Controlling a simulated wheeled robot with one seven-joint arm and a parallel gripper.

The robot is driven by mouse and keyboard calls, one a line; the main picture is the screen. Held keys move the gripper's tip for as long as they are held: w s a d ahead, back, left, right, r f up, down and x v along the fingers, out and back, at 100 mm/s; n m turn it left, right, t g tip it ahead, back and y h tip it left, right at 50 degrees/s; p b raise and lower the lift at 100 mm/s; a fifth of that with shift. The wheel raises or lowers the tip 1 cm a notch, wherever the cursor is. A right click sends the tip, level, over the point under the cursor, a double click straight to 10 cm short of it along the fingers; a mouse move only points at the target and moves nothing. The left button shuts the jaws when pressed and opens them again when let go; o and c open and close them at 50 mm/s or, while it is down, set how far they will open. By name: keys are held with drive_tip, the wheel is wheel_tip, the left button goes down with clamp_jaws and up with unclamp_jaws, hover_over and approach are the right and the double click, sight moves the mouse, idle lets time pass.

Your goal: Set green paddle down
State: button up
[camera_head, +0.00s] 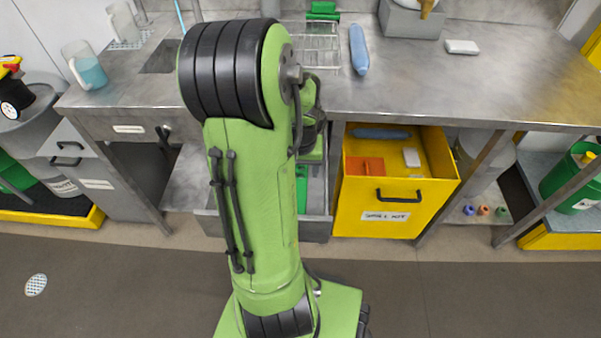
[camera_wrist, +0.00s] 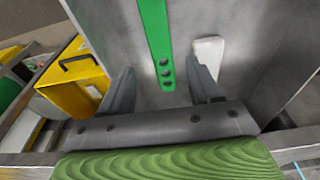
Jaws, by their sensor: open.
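The green paddle (camera_wrist: 155,40) is a flat green bar with several round holes at its near end. In the wrist view it lies in the grey metal drawer (camera_wrist: 245,50), between and beyond my fingers. My gripper (camera_wrist: 163,72) is open, with one finger on either side of the bar's line and no visible contact. In the head view a green strip (camera_head: 302,190) shows in the pulled-out grey drawer (camera_head: 318,228), partly behind my arm. My arm hides most of that drawer and my gripper there.
A white piece (camera_wrist: 207,52) lies in the drawer near my right finger. The open yellow drawer (camera_head: 385,218) stands just right of it, holding an orange block and other pieces. Above is the metal worktop (camera_head: 430,90) with a wire rack (camera_head: 318,45) and blue piece (camera_head: 358,50).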

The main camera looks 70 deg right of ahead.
drive_tip(key=r, duration=0.3)
drive_tip(key=r+p, duration=0.1)
drive_tip(key=r, duration=0.1)
drive_tip(key=shift+s+a, duration=0.1)
drive_tip(key=shift+a, duration=0.25)
drive_tip(key=shift+f, duration=0.1)
drive_tip(key=w+a+r+n+t, duration=0.2)
drive_tip(key=w+a+r+n, duration=0.25)
drive_tip(key=w+a, duration=0.35)
drive_tip(key=w+a+r+n+t, duration=0.1)
drive_tip(key=w+a+r+n, duration=0.35)
drive_tip(key=w+a, duration=0.4)
drive_tip(key=s+a+r+n+t+y, duration=0.1)
drive_tip(key=s+a+r+n, duration=0.1)
drive_tip(key=a, duration=0.5)
drive_tip(key=s+a+r+n+t, duration=0.1)
drive_tip(key=s+a+n, duration=0.2)
drive_tip(key=a, duration=0.5)
drive_tip(key=shift+s+r+n+y, duration=0.2)
drive_tip(key=shift+r+n+y, duration=0.2)
drive_tip(key=shift+n, duration=0.3)
